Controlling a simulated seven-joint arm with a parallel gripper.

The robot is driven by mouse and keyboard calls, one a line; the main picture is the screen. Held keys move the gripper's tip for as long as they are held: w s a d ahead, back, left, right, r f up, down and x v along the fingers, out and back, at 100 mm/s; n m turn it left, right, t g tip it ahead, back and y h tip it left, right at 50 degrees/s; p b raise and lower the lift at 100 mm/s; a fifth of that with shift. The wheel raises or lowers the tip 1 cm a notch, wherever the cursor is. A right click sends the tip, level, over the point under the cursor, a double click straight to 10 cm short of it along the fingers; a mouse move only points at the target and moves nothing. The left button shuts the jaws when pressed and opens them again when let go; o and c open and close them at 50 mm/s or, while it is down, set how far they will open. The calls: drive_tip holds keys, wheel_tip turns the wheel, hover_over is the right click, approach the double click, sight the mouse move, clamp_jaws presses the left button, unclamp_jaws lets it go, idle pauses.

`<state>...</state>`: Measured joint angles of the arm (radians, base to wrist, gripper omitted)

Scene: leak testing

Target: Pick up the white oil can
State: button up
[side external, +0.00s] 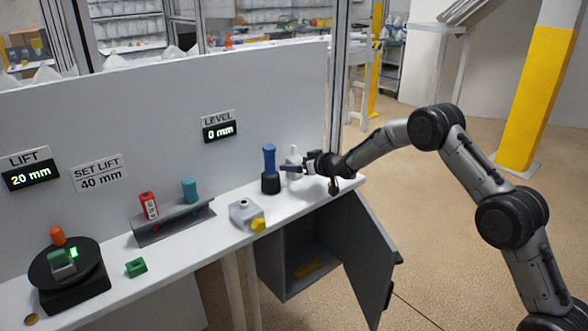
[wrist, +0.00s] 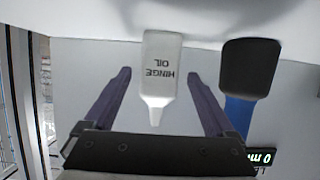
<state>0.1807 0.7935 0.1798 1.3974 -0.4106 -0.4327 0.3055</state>
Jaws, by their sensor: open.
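The white oil can (wrist: 160,68) reads "HINGE OIL" and has a tapered nozzle. In the wrist view it appears upside down, between the two purple fingers of my gripper (wrist: 158,88). Clear gaps show on both sides of it, so the fingers do not appear to touch it. In the side view the oil can (side external: 294,158) stands upright at the right end of the bench, behind my gripper (side external: 290,169). Its lower part is partly hidden by a finger there. My gripper is open.
A blue-handled tool in a black base (side external: 270,170) stands close beside the oil can and also shows in the wrist view (wrist: 248,75). An open cabinet door (side external: 368,258) hangs below the bench.

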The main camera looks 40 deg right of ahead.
drive_tip(key=shift+x, duration=0.85)
clamp_jaws()
